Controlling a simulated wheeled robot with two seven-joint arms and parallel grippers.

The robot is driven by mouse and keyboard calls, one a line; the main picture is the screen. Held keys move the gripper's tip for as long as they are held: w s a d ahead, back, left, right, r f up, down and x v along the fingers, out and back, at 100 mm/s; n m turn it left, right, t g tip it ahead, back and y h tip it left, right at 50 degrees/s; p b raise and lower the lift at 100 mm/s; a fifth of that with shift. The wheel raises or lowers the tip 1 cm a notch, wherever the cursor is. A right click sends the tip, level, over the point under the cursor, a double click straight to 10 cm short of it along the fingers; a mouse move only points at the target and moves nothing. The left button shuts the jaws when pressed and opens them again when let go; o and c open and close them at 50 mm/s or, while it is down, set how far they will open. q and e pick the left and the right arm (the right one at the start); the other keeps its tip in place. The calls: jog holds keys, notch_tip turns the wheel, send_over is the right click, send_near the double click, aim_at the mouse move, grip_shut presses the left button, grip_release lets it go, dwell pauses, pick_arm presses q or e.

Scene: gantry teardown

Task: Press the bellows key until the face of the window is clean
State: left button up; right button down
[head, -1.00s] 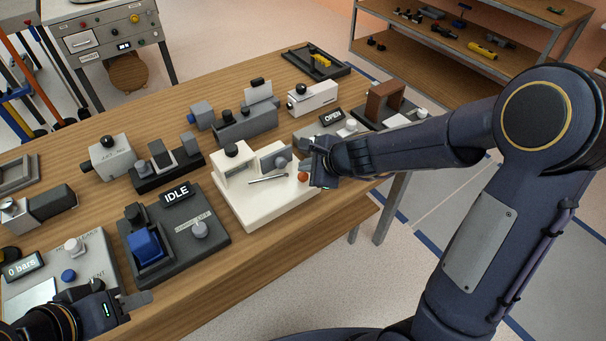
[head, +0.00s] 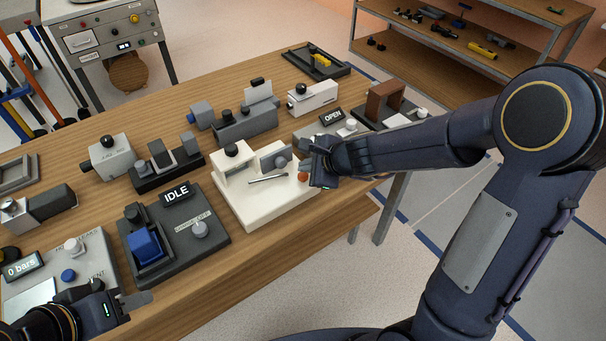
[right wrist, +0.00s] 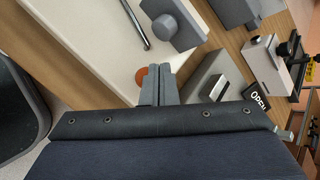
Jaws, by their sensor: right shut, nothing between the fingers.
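A cream-white unit (head: 265,205) stands at the table's front edge. It carries a round orange key (head: 303,176), a grey plate with a round knob (head: 281,162), a metal rod (head: 268,178) and a black knob (head: 231,149). Which part is the window's face, and how clean it is, I cannot tell. My right gripper (head: 312,172) is shut and empty beside the orange key. In the right wrist view its fingertips (right wrist: 160,70) overlap the edge of the orange key (right wrist: 142,76); contact is unclear. My left gripper (head: 135,299) is at the lower left, its opening unclear.
An IDLE unit (head: 205,240) with a blue block stands left of the cream unit. An OPEN sign (head: 332,117) stands behind my right gripper. A panel reading 0 bars (head: 22,268) is near my left gripper. Several grey fixtures fill the table's back.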

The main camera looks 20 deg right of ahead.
aim_at(307, 177)
jog(key=shift+f+b, duration=0.3)
jog(key=shift+f, duration=0.05)
jog(key=shift+f+b, duration=0.55)
jog(key=shift+f, duration=0.05)
dwell(0.5)
jog(key=shift+r, duration=0.1)
jog(key=shift+r+p, duration=0.9)
jog(key=shift+r, duration=0.1)
notch_tip(307, 177, up, 5)
jog(key=p, duration=0.5)
dwell(0.6)
